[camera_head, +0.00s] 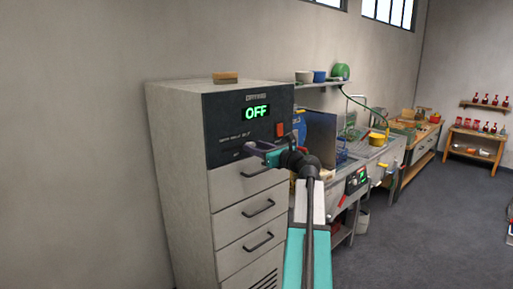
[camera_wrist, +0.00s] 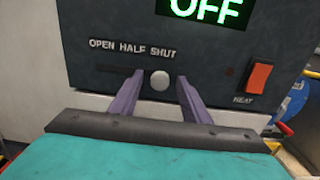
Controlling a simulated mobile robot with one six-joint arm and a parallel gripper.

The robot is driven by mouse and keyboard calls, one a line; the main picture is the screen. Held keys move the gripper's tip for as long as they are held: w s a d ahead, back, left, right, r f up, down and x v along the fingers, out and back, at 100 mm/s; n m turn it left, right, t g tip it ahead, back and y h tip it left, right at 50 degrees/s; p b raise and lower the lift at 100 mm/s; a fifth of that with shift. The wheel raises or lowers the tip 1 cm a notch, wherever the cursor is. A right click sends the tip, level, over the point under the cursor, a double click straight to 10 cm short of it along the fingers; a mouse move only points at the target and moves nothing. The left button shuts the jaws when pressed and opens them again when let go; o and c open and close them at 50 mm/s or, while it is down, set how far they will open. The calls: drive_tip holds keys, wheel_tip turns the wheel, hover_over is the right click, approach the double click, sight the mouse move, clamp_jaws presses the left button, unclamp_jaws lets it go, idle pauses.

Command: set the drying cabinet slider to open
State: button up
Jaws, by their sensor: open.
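The drying cabinet (camera_head: 181,170) is a tall grey cabinet with a dark control panel (camera_head: 222,112) at its top front. In the wrist view the panel carries the words "OPEN HALF SHUT", with a slot below them. The slider's round pale knob (camera_wrist: 160,81) is below and near the word SHUT, at the slot's right part. My gripper (camera_wrist: 156,84) is open, its two purple fingers to the left and right of the knob. I cannot tell whether either finger touches it.
The green display (camera_head: 257,112) reads OFF. A red-orange HEAT switch (camera_wrist: 260,77) is to the right of the slider. Drawers with dark handles (camera_head: 258,207) lie below the panel. A sink bench (camera_head: 378,150) stands right of the cabinet; open floor (camera_head: 430,215) lies farther right.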

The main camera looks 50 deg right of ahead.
drive_tip(key=shift+c, duration=0.3)
clamp_jaws()
